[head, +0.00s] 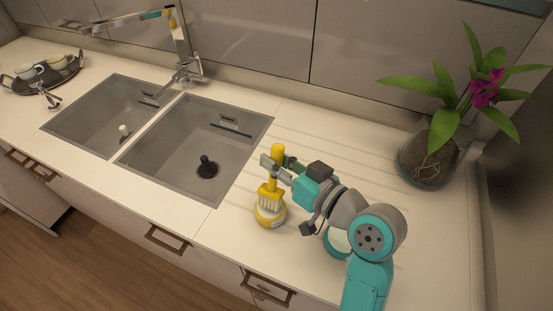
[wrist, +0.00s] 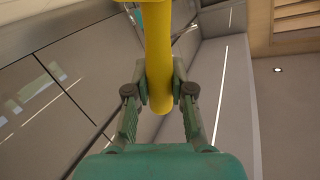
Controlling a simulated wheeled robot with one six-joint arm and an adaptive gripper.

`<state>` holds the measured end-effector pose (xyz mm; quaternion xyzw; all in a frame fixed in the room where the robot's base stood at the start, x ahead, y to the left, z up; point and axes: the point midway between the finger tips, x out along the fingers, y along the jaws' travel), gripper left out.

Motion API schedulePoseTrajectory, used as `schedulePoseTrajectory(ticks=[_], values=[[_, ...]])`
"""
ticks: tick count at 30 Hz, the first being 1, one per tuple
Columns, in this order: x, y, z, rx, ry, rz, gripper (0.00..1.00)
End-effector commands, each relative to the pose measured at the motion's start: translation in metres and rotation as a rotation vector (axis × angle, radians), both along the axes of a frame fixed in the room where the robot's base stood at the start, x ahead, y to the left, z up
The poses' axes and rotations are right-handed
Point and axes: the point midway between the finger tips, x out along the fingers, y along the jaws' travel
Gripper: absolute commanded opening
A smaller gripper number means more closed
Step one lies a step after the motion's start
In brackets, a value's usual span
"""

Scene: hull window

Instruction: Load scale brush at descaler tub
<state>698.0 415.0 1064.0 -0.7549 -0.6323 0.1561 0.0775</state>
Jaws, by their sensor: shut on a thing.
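My gripper (head: 273,166) is shut on the yellow handle of the scale brush (head: 277,153) above the counter right of the sinks. The brush is upright, with its pale bristles pointing down. The descaler tub (head: 269,217), yellow with a pale label, stands on the counter directly below the brush head. The bristles overlap the tub's top in the head view; I cannot tell whether they are inside it or just above it. In the wrist view the yellow brush handle (wrist: 158,55) runs between the fingers of my gripper (wrist: 160,85). The tub does not show there.
Two sink basins (head: 235,165) lie left of the tub, with a chrome faucet (head: 184,62) behind. A potted orchid (head: 428,160) stands at the back right. A dark tray with cups (head: 42,75) is at the far left. The grooved counter behind the brush is clear.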

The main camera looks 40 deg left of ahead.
Motion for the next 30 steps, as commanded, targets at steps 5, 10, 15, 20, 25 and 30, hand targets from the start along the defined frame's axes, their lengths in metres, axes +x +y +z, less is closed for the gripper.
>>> schedulePoseTrajectory(ticks=[5,10,15,20,25,30], values=[[-0.0001,0.0,-0.0018,0.0,0.0,0.0,0.0],[0.0,0.0,-0.0035,0.0,0.0,0.0,0.0],[0.0001,0.0001,-0.0052,0.001,0.0,0.0,0.0],[0.0001,0.0001,-0.0067,0.001,0.0,0.0,0.0],[0.0001,0.0001,-0.0084,0.001,-0.001,0.0,0.0],[0.0001,0.0001,-0.0089,0.001,0.0,0.0,0.0]])
